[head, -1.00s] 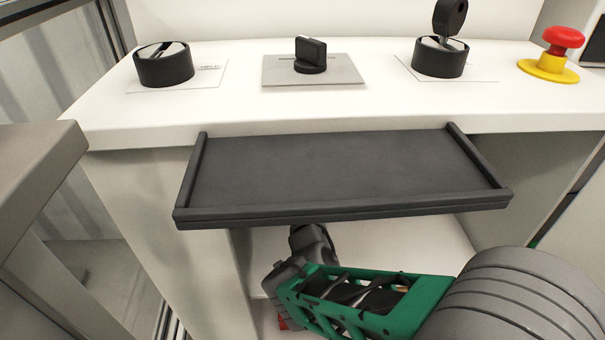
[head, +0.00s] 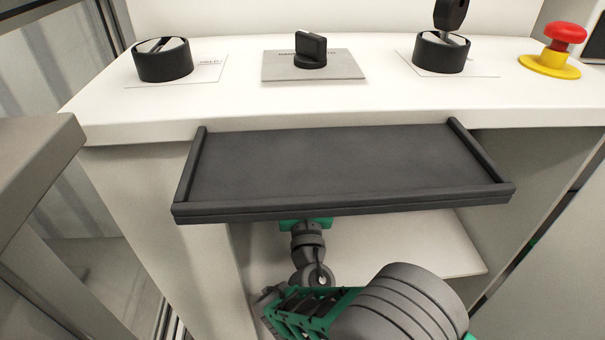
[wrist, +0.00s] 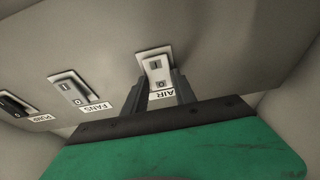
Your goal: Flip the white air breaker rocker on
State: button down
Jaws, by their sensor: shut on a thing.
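The fingers and my green gripper body cover part of the label area. In the head view my arm reaches under the black tray, and my fingers and the rocker are hidden there.
A white FANS rocker (wrist: 77,90) and a dark PUMP rocker (wrist: 14,104) stand to the left. In the head view the black tray (head: 330,165) overhangs my arm. Dials, a key switch (head: 442,50) and a red stop button (head: 566,35) are on the desk top.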

jog(key=c, duration=1)
grip_release()
jog(key=s+d+r, duration=0.3)
jog(key=s+r, duration=1)
jog(key=shift+s, duration=0.35)
